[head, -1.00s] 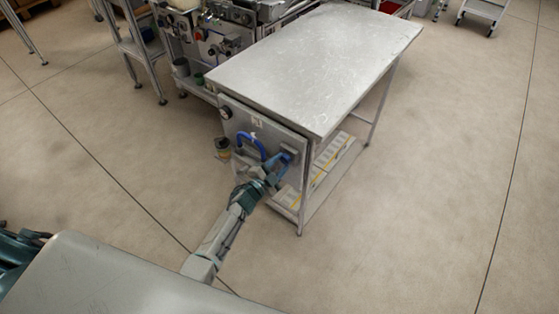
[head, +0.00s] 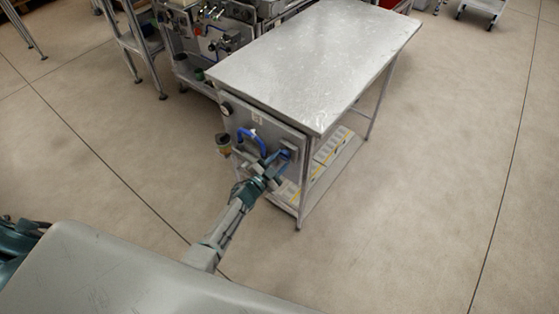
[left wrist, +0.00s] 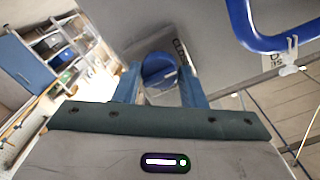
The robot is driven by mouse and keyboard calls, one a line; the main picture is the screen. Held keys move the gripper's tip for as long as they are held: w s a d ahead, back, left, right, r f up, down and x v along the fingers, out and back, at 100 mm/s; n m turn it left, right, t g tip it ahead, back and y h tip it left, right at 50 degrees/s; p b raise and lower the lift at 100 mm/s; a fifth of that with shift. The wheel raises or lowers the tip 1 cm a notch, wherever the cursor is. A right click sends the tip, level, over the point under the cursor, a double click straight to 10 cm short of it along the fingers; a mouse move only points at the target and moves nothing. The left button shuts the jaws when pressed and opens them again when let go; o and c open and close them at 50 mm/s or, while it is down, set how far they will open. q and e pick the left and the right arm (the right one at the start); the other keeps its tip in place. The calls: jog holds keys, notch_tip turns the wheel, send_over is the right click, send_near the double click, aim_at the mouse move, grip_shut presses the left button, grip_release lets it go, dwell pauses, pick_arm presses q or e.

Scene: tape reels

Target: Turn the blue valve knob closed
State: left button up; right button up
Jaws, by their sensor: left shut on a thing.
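The blue valve knob (left wrist: 159,68) is a round blue piece on the grey panel. In the left wrist view it sits between the two blue fingers of my left gripper (left wrist: 160,80), which is shut on it. In the head view my left gripper (head: 274,161) reaches the panel (head: 240,117) on the end of the table. There the fingers largely hide the knob (head: 285,154). My right gripper is not in view.
A blue curved pipe (head: 250,135) stands out from the panel just left of the knob; it also shows in the left wrist view (left wrist: 240,25). The metal tabletop (head: 315,60) above is bare. A small dark container (head: 223,144) is left of the panel. Open floor lies right.

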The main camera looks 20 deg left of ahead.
pick_arm(q)
jog(key=o, duration=1)
jog(key=v, duration=1.1)
jog(key=shift+b, duration=0.35)
jog(key=shift+w, duration=0.1)
jog(key=s+a+f+n+g+y, duration=0.3)
jog(key=s+f, duration=0.6)
jog(key=f, duration=0.3)
jog(key=s+a+f+n+g+y, duration=0.35)
jog(key=s+f, duration=0.45)
jog(key=f, duration=0.4)
jog(key=s+f+n+g, duration=0.1)
jog(key=s+f+g, duration=0.2)
jog(key=s, duration=0.7)
jog(key=s+f+n+g, duration=0.1)
jog(key=s+f+g, duration=0.2)
jog(key=s, duration=0.7)
jog(key=s+a+f+n+g, duration=0.1)
jog(key=s+f+g, duration=0.2)
jog(key=s+f, duration=0.4)
jog(key=shift+s+a+n+y, duration=0.1)
jog(key=shift+s+n+y, duration=0.2)
jog(key=shift+s, duration=1.5)
